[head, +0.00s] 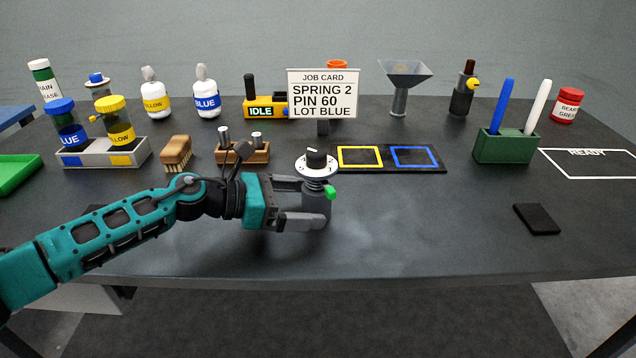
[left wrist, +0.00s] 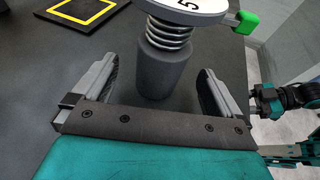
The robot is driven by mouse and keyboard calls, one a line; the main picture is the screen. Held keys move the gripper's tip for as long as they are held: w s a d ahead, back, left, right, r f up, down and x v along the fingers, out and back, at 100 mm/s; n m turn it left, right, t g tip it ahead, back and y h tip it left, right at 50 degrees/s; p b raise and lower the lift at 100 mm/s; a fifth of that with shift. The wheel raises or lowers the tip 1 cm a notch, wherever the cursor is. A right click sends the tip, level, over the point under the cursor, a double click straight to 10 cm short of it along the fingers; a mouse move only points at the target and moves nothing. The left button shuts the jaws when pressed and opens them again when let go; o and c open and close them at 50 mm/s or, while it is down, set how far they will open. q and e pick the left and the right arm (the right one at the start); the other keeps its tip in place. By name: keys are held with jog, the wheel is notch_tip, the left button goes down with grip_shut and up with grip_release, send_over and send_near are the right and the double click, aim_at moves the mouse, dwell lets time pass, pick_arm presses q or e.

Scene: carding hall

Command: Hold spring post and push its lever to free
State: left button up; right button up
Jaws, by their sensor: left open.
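The spring post (head: 316,203) stands upright on the dark table, a grey cylinder with a coil spring and a white numbered dial (head: 317,164) with a black knob on top. Its green lever (head: 330,192) sticks out on the right side. My left gripper (head: 308,205) is open, with its fingers on either side of the post. In the left wrist view the post (left wrist: 163,70) stands between the open fingers (left wrist: 160,88), with gaps visible on both sides. The green lever (left wrist: 247,22) shows at upper right there.
Behind the post are a job card (head: 323,92) reading SPRING 2, PIN 60, LOT BLUE, and a black mat (head: 428,168) with yellow and blue squares. A wooden block with pins (head: 257,155) and a brush (head: 175,152) stand left. A green pen holder (head: 505,148) stands right.

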pick_arm(q)
jog(key=shift+x, duration=1)
jog(key=c, duration=1.8)
